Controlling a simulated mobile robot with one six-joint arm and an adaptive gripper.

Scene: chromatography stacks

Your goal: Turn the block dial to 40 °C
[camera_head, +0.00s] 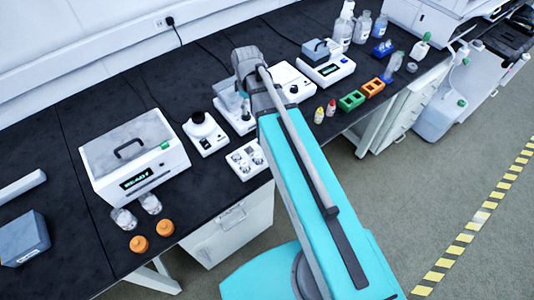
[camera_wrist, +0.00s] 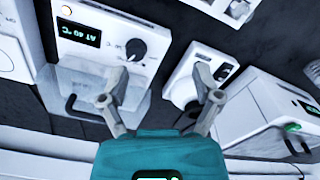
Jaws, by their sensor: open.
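The block heater (camera_wrist: 95,65) is a white unit with a clear lid and a dark handle, seen upside down in the wrist view. Its small display (camera_wrist: 79,32) appears to read "AT 40 °C". In the head view the block heater (camera_head: 232,112) is partly hidden by my arm, and my gripper is hidden.
A white mixer with a black cup (camera_head: 205,130) stands left of the block heater, then a lidded box reading READY (camera_head: 135,155). White devices (camera_head: 293,82) stand to its right. A white panel with several round fittings (camera_head: 246,160) lies in front.

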